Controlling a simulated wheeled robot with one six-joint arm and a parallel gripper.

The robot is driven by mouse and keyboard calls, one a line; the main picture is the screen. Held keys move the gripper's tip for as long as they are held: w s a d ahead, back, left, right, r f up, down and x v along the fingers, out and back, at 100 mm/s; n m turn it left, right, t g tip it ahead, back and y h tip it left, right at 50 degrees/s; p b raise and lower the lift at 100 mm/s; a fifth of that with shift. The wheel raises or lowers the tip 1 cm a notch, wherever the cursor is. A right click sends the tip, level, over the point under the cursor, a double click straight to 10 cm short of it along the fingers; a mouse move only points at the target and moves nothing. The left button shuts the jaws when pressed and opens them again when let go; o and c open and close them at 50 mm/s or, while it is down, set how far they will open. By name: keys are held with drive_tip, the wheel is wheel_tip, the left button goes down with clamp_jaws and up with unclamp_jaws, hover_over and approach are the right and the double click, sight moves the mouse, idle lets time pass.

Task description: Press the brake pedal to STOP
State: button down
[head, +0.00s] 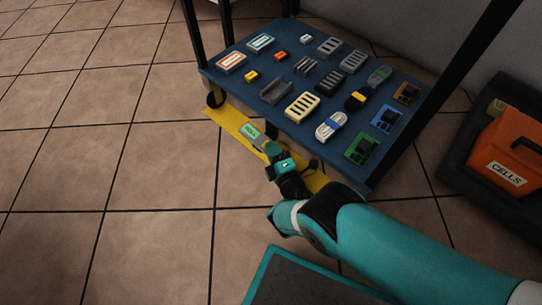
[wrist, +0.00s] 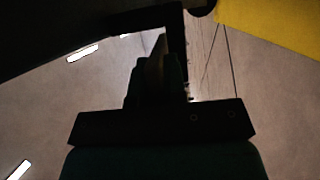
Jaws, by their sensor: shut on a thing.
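The cart (head: 300,85) has a dark blue top and black posts. A small green plate (head: 251,132), its lettering seemingly ROLL, sits low at the cart's near edge, over a yellow floor strip (head: 226,117). My gripper (head: 272,150) is just below and right of that plate, low by the strip. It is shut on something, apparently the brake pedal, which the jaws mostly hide. In the wrist view the shut fingers (wrist: 160,65) are dark against the floor, beside a dark bar (wrist: 183,50). The pedal's exact tilt cannot be told.
Tiled floor is clear at left.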

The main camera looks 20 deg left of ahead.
drive_tip(key=shift+a+f+m+t+y+b, duration=0.1)
drive_tip(key=shift+f+m+t+y+b, duration=0.35)
drive_tip(key=shift+t+b, duration=0.2)
drive_tip(key=shift+s+r, duration=0.1)
drive_tip(key=c, duration=1.2)
unclamp_jaws()
drive_tip(key=shift+o, duration=0.2)
drive_tip(key=shift+r, duration=0.1)
